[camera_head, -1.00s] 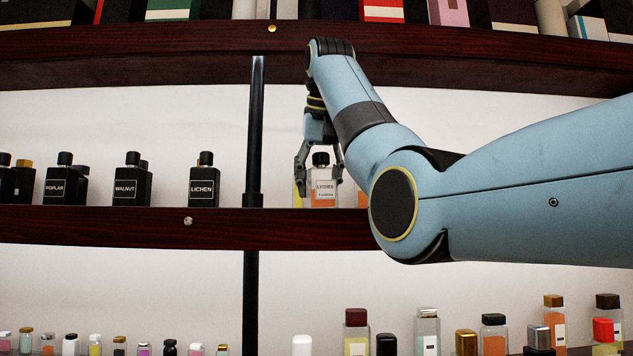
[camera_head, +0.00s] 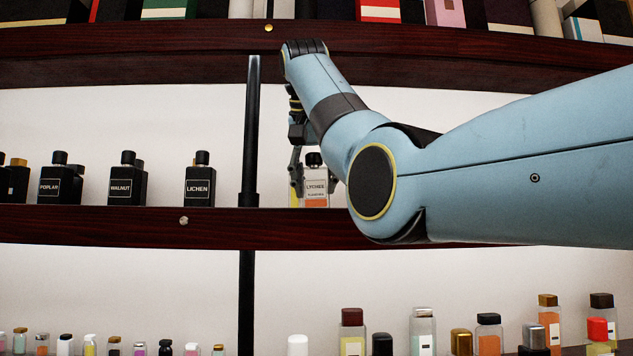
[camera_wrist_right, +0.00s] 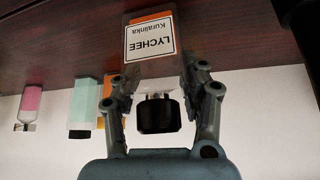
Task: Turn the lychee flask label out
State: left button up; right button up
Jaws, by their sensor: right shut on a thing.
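The lychee flask (camera_head: 316,187) is a clear bottle with a black cap, orange contents and a white label reading LYCHEE. It stands upright on the middle shelf, just right of the black post, label facing my head camera. My right gripper (camera_head: 311,188) reaches down to it and is shut on its sides. In the right wrist view the flask (camera_wrist_right: 152,45) appears upside down between the fingers of the gripper (camera_wrist_right: 157,80), its label facing that camera. My forearm hides the shelf to its right. My left gripper is not in view.
Black bottles marked LICHEN (camera_head: 199,182), WALNUT (camera_head: 127,182) and POPLAR (camera_head: 60,182) stand left of the black post (camera_head: 249,130). In the wrist view, a green bottle (camera_wrist_right: 86,95) and a pink bottle (camera_wrist_right: 31,100) stand beside the flask. The upper shelf (camera_head: 180,45) runs overhead.

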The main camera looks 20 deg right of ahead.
jog(key=o, duration=1.5)
jog(key=shift+c, duration=0.2)
